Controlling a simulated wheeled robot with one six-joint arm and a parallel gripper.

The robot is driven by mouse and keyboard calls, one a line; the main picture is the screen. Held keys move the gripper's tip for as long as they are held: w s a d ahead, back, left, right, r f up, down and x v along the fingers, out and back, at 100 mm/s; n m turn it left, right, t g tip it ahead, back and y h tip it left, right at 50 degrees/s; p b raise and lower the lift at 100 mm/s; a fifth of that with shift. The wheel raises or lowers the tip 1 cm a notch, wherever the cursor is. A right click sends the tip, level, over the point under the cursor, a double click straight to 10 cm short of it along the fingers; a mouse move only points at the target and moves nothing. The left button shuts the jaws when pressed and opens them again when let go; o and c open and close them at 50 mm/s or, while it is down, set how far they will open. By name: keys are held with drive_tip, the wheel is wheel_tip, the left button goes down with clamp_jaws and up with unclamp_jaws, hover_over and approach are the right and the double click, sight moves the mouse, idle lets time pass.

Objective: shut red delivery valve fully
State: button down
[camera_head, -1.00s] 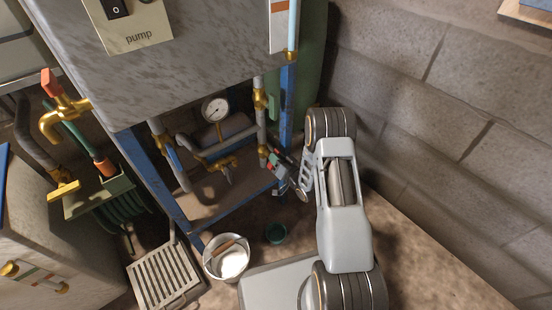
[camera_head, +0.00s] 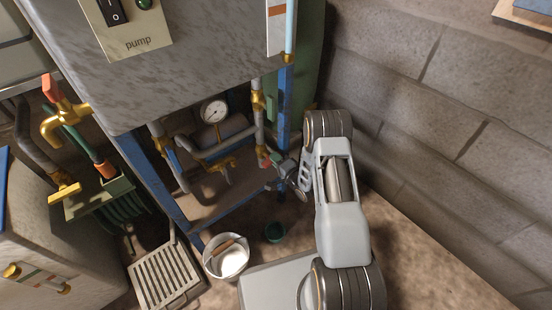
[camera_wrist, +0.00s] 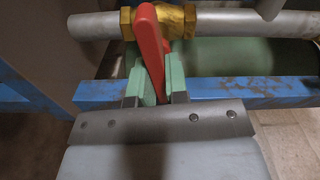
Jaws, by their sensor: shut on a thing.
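The red delivery valve has a red lever (camera_wrist: 150,45) on a brass body (camera_wrist: 177,20), set in a grey pipe (camera_wrist: 228,24) in the wrist view. The lever stands roughly crosswise to the pipe, leaning slightly. My gripper (camera_wrist: 156,82) is shut on the lever, with a green pad on each side. Its lower end is hidden between the pads. In the head view my gripper (camera_head: 279,161) is small beside the upright pipe, right of the pressure gauge (camera_head: 214,111). The valve is partly hidden there.
A blue frame post (camera_head: 284,105) and blue rail (camera_wrist: 240,91) run close to my gripper. A stone wall (camera_head: 440,130) stands to the right.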

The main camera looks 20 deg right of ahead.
drive_tip(key=shift+f+m, duration=0.15)
drive_tip(key=shift+m, duration=0.85)
drive_tip(key=c, duration=1.1)
unclamp_jaws()
drive_tip(key=shift+s, duration=0.1)
drive_tip(key=p+v, duration=0.4)
drive_tip(key=v, duration=0.9)
drive_tip(key=shift+s+d, duration=0.2)
drive_tip(key=shift+s, duration=0.1)
